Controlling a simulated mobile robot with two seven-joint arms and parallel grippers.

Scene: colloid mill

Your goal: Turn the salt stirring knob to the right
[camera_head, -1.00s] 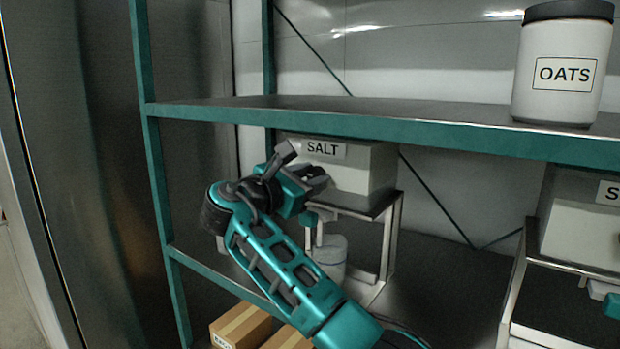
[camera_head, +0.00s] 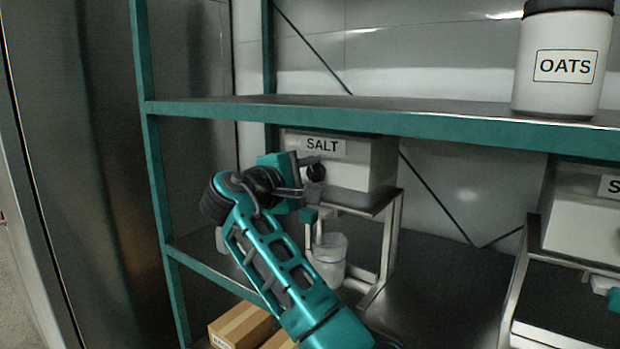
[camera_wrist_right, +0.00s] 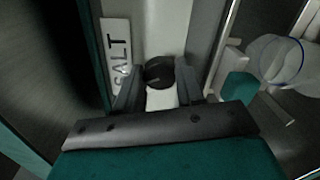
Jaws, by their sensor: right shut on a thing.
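The salt dispenser (camera_head: 372,172) is a pale box labelled SALT on a metal stand under the upper shelf. It also shows in the right wrist view, with its label (camera_wrist_right: 116,65) on the left. A round black knob (camera_head: 317,172) sits on its front face; in the right wrist view the knob (camera_wrist_right: 160,72) lies between the fingertips. My right gripper (camera_head: 307,175) is shut on this knob, one finger above and one below it in the head view. The wrist view shows a finger on each side of it (camera_wrist_right: 156,88). My left gripper is not in view.
A clear container (camera_head: 329,262) stands below the dispenser's teal spout (camera_head: 310,216). The teal shelf edge (camera_head: 380,125) runs close above the gripper. A jar labelled OATS (camera_head: 562,65) stands on top. A second dispenser (camera_head: 585,232) is at right; cardboard boxes (camera_head: 240,325) lie below.

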